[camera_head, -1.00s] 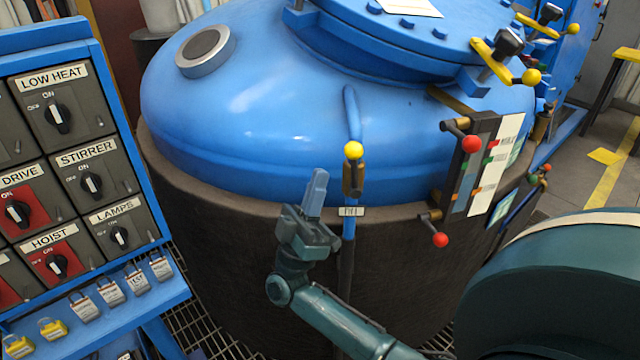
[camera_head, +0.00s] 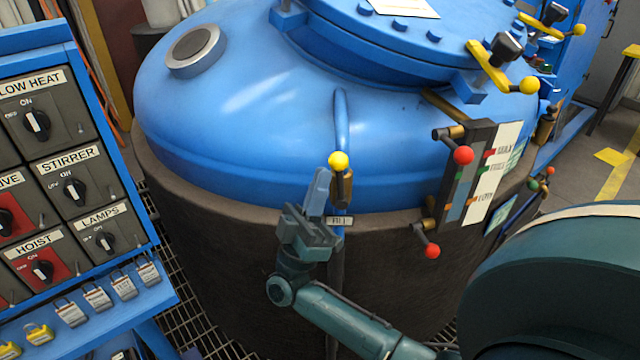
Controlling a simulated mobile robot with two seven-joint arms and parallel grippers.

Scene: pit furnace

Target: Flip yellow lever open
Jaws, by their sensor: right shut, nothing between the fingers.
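A yellow ball knob (camera_head: 338,160) sits on top of a brass valve (camera_head: 342,188) on the thin blue pipe at the front of the blue vessel. A small labelled tag hangs just below the valve. My right gripper (camera_head: 319,188) comes in from the lower right and points up. Its fingers are shut and empty. In the picture its fingertips are just left of the valve and below the knob, partly covering the valve's left edge. Whether they touch is not clear. My left gripper is not in view.
A switch panel (camera_head: 60,170) with padlocks below it stands at left. A valve board (camera_head: 465,180) with red-knobbed levers (camera_head: 463,155) is right of the pipe. Yellow-handled clamps (camera_head: 488,68) sit at the lid. My arm fills the lower right.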

